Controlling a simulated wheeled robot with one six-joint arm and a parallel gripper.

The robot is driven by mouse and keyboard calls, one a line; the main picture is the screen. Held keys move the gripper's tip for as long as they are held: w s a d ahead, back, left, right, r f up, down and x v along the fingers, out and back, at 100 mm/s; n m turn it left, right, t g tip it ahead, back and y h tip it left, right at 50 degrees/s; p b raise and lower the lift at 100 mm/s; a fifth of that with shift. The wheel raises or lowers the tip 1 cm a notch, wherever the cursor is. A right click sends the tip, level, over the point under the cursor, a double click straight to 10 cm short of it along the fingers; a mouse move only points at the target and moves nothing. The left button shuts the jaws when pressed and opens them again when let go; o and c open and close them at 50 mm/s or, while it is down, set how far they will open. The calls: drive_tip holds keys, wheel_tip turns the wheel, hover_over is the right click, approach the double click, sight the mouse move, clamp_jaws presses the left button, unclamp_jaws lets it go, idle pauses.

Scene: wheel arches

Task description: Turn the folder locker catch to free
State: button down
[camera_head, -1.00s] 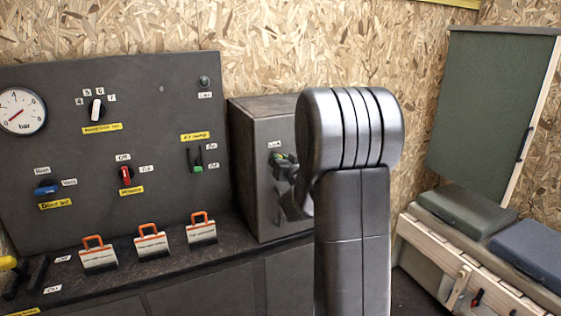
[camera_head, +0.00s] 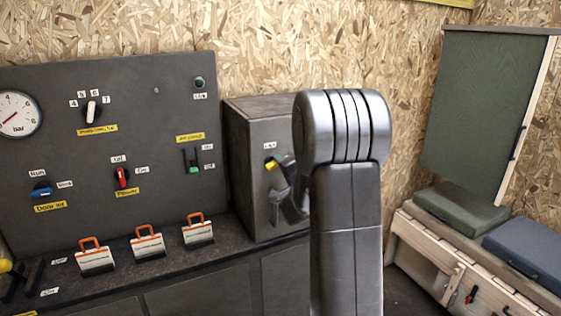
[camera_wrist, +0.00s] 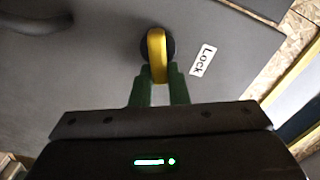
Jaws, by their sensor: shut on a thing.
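The folder locker (camera_head: 240,170) is a dark grey box on the bench, right of the panel. Its catch is a yellow lever on a dark round base, seen at the locker front (camera_head: 271,164) and in the wrist view (camera_wrist: 157,50). A white "Lock" label (camera_wrist: 203,60) sits to its right in the wrist view. My gripper (camera_wrist: 158,72) has its green fingers on either side of the lever's near end, shut on it. In the head view my gripper (camera_head: 279,162) is at the catch, partly hidden by my arm.
The panel (camera_head: 140,105) left of the locker carries a gauge, knobs and switches. Several orange-handled tags (camera_head: 147,243) stand on the bench before it. A dark curved handle (camera_wrist: 38,22) shows in the wrist view. Cushioned seating (camera_head: 463,210) is at the right.

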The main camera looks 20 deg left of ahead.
drive_tip(key=shift+w+d+f+m+p, duration=0.15)
drive_tip(key=shift+f+m, duration=0.1)
drive_tip(key=shift+m, duration=0.9)
drive_tip(key=shift+s+a+f+m+p, duration=0.1)
drive_tip(key=shift+f+m+p, duration=0.1)
drive_tip(key=shift+m, duration=0.95)
drive_tip(key=c, duration=1.4)
unclamp_jaws()
drive_tip(key=shift+d, duration=0.15)
drive_tip(key=b+v, duration=0.2)
drive_tip(key=v, duration=1.1)
drive_tip(key=shift+s+d, duration=0.15)
drive_tip(key=shift+s, duration=0.1)
